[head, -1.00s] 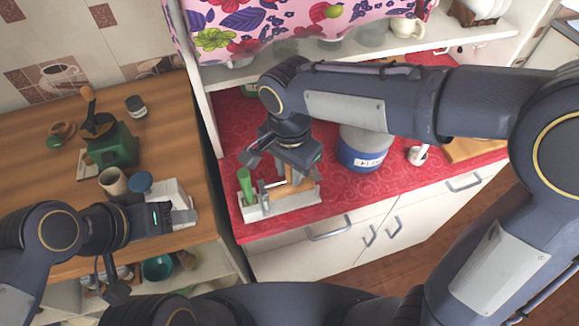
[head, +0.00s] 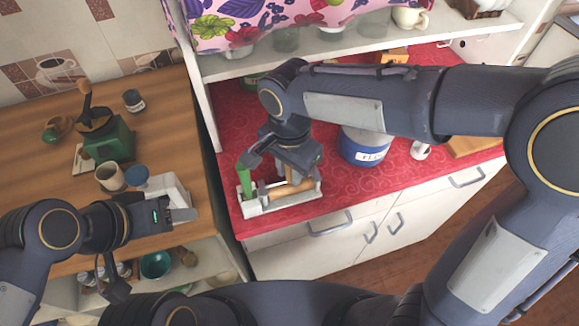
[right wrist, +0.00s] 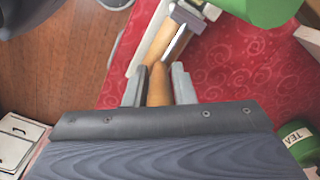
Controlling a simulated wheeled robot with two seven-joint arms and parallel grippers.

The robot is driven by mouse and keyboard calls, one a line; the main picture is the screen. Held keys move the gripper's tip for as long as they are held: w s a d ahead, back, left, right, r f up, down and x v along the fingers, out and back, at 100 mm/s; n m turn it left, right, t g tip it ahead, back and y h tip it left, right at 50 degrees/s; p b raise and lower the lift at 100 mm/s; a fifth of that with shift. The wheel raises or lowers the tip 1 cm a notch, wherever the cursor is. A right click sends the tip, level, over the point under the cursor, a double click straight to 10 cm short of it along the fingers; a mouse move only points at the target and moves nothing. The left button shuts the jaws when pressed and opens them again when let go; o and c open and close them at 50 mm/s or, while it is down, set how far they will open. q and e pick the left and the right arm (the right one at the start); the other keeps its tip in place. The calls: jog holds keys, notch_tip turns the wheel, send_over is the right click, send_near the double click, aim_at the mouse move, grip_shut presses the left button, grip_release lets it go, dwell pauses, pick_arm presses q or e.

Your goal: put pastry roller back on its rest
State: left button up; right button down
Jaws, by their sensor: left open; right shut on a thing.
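The pastry roller (head: 292,188), with pale wooden parts, is at the pale rest (head: 282,206) near the front edge of the red counter. My right gripper (head: 287,172) is above it and partly hides it. In the right wrist view, the right gripper (right wrist: 157,90) is shut on the roller's wooden handle (right wrist: 157,78). Grey metal and more wood show beyond the fingers, over the rest's pale edge (right wrist: 148,38). I cannot tell whether the roller touches the rest. My left gripper (head: 192,214) is open and empty over the left counter's front.
A green upright handle (head: 245,182) stands at the rest's left end. A blue-and-white flour jar (head: 365,146) is to the right. A green grinder (head: 110,140), a cup (head: 109,176) and a white box (head: 168,190) stand on the left wooden counter.

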jog(key=c, duration=1.1)
grip_release()
notch_tip(320, 180, up, 8)
jog(key=shift+f, duration=0.1)
jog(key=shift+d, duration=0.2)
jog(key=s+d+f+n+t+y, duration=0.1)
jog(key=s+d+n+t, duration=0.1)
jog(key=s+d, duration=0.2)
jog(key=s+d+f+n+t+y, duration=0.1)
jog(key=s+d+f+n, duration=0.1)
jog(key=d, duration=0.7)
jog(key=s+d+f+n+t+y, duration=0.1)
jog(key=s+d+f+t, duration=0.1)
jog(key=s+d, duration=0.3)
jog(key=shift+s+d+n+t+y, duration=0.15)
jog(key=shift+s+d+n+y, duration=0.05)
jog(key=shift+d, duration=0.4)
jog(key=shift+s+d+n+t+y, duration=0.15)
jog(key=shift+d+n+y, duration=0.05)
jog(key=shift+d, duration=0.35)
